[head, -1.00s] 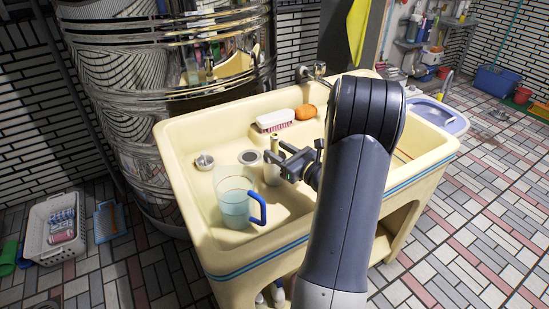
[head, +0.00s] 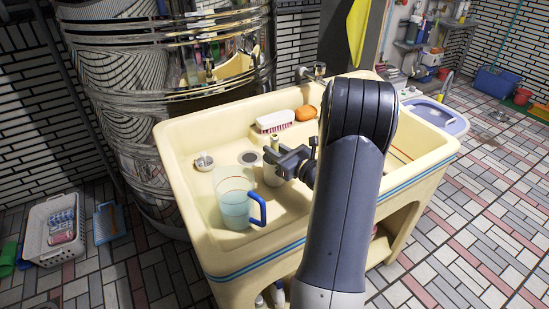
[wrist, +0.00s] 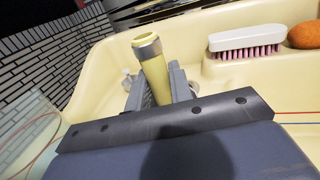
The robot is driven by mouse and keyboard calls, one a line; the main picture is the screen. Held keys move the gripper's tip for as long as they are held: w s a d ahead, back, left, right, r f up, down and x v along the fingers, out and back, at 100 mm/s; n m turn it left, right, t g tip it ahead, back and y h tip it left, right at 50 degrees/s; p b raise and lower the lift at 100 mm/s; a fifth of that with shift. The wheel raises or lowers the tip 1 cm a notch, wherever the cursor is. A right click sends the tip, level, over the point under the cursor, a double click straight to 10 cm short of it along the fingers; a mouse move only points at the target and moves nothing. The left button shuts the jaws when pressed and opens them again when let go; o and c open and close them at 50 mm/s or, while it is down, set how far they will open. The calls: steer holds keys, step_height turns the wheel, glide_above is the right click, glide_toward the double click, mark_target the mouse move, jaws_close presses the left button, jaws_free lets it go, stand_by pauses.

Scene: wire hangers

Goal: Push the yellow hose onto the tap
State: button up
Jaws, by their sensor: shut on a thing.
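The pale yellow hose (wrist: 156,78) stands upright, slightly tilted in the wrist view, with a metal band near its open top end. My gripper (wrist: 160,90) is shut on the hose, one finger on each side below the band. In the head view, my gripper (head: 282,161) is low in the sink, and the hose (head: 274,146) shows at its tip. The metal tap (head: 316,71) is at the sink's back edge, behind and right of the hose and apart from it. My arm hides part of the sink's right side.
A clear jug with a blue handle (head: 236,203) stands just left of my gripper in the sink (head: 185,150). A white brush (head: 274,121) and an orange sponge (head: 306,112) lie at the back. A round metal plug (head: 204,161) lies at left.

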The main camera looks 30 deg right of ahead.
jaws_close()
step_height(320, 180, up, 10)
steer(key=p, duration=0.7)
steer(key=shift+r, duration=0.25)
